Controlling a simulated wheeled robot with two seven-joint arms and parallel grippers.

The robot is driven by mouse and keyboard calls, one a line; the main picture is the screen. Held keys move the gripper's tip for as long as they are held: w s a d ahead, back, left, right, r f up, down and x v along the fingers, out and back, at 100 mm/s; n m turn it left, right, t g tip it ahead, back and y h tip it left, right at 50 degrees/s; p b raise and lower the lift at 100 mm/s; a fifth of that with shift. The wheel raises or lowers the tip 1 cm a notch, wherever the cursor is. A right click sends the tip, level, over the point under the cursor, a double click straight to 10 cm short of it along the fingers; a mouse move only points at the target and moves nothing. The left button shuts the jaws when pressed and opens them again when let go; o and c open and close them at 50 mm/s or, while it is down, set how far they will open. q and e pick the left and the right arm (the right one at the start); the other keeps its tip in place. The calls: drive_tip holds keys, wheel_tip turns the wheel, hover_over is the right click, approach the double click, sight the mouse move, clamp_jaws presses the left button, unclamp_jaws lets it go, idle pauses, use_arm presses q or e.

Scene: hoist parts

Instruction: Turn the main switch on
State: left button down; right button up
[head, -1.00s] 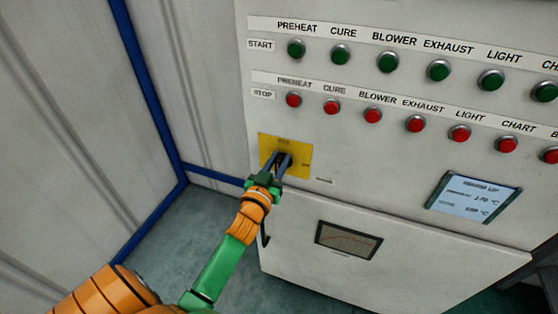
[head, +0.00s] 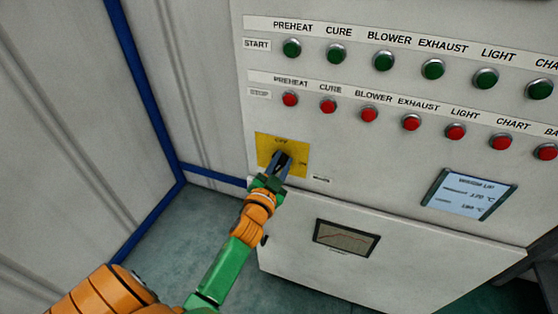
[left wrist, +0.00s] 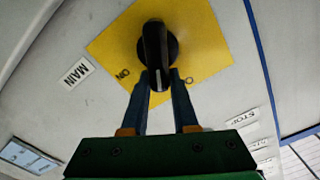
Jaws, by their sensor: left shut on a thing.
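The main switch is a black rotary knob (left wrist: 156,42) on a yellow plate (left wrist: 208,45), with a MAIN label (left wrist: 77,74) beside the plate. In the left wrist view its handle points between the ON mark and a partly hidden mark starting with O. In the head view the yellow plate (head: 264,146) is low on the panel's left, with OFF at its top and ON at its right. My left gripper (left wrist: 160,80) is shut on the knob's handle, one finger on each side. In the head view the left gripper (head: 281,163) partly hides the knob. My right gripper is not in view.
Green start buttons (head: 383,61) and red stop buttons (head: 369,114) line the panel above and right of the switch. A display (head: 468,194) and a chart window (head: 346,237) sit lower right. A wall with a blue edge (head: 143,85) stands at the left.

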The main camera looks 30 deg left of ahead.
use_arm(q)
drive_tip(key=m, duration=0.3)
drive_tip(key=shift+d+f, duration=0.25)
drive_tip(key=shift+f, duration=0.1)
drive_tip(key=shift+w+d+f+m+b, duration=0.15)
drive_tip(key=shift+f+m+b, duration=0.15)
drive_tip(key=shift+m, duration=1.2)
drive_tip(key=shift+s+d+f+m+b, duration=0.1)
drive_tip(key=shift+f+m+b, duration=0.2)
drive_tip(key=shift+m, duration=1.2)
drive_tip(key=shift+w+d+f+m+b, duration=0.15)
drive_tip(key=shift+f+m+b, duration=0.15)
drive_tip(key=shift+m, duration=1.2)
drive_tip(key=shift+r, duration=0.1)
drive_tip(key=c, duration=0.7)
unclamp_jaws()
drive_tip(key=shift+a, duration=0.15)
drive_tip(key=b+v, duration=0.1)
drive_tip(key=v, duration=0.6)
